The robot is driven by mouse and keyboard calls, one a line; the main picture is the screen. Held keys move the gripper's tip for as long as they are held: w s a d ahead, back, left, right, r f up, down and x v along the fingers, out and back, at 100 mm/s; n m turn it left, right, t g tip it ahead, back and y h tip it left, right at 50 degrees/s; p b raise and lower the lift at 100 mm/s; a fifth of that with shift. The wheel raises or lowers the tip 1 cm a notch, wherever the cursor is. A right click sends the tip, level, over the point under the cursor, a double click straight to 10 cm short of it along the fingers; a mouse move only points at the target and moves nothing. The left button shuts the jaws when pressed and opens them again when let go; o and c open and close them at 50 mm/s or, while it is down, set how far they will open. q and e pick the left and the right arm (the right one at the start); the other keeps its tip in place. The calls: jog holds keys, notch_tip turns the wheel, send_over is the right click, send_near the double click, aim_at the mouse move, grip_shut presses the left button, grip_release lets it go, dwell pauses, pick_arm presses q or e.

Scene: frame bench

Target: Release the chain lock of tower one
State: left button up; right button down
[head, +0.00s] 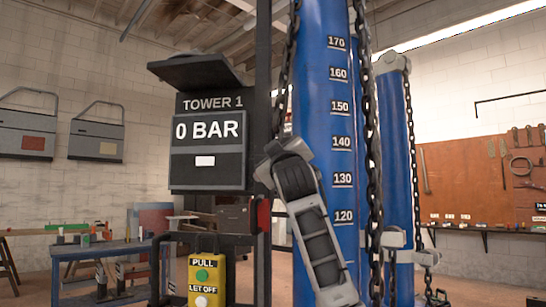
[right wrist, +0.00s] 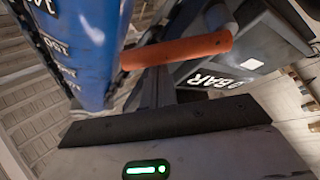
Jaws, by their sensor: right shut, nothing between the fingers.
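Tower one shows in the head view as a blue column (head: 325,100) with a printed scale, beside a dark control box (head: 207,140) reading "TOWER 1" and "0 BAR". Dark chains (head: 371,130) hang along the column. In the right wrist view an orange-red cylindrical handle (right wrist: 176,48) lies across between the blue column (right wrist: 85,50) and the tilted display (right wrist: 225,80). My right gripper (right wrist: 160,122) is shut and empty, with the handle ahead of it and apparently clear of it. My right arm (head: 315,230) covers part of the column; its gripper is hidden in the head view. My left gripper is not in view.
Below the box is a yellow panel (head: 203,280) marked "PULL" and "LET OFF", with a green and a white button. A second blue column (head: 396,150) stands at the right. A blue bench (head: 100,250) is at the left, and a tool board (head: 480,180) hangs at the right.

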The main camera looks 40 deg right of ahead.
jog(key=shift+s+d+f+m+h, duration=0.1)
jog(key=shift+f+m+h, duration=0.15)
jog(key=shift+m, duration=0.35)
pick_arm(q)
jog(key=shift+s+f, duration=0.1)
